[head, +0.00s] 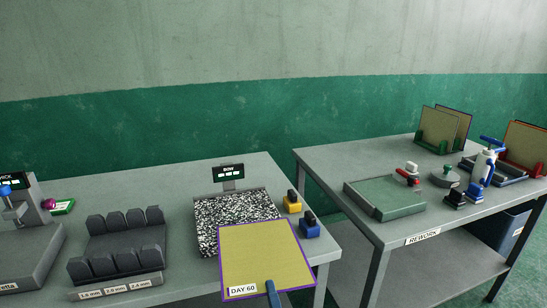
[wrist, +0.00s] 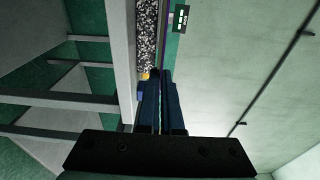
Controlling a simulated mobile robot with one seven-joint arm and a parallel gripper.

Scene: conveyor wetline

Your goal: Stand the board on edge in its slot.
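The board (head: 265,258) is a square tan-yellow panel with a purple rim and a "DAY 60" label. In the head view it is up in front of the left table, tilted, its face toward the camera. My gripper (head: 271,289) is shut on its lower edge, with one blue finger showing in front. In the wrist view the fingers (wrist: 160,98) are close together, with the board edge-on and hard to make out. I cannot tell which slot is the board's.
The left table bears a speckled plate (head: 225,212), a yellow block (head: 292,202), a blue block (head: 310,226) and a dark bin block (head: 118,240).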

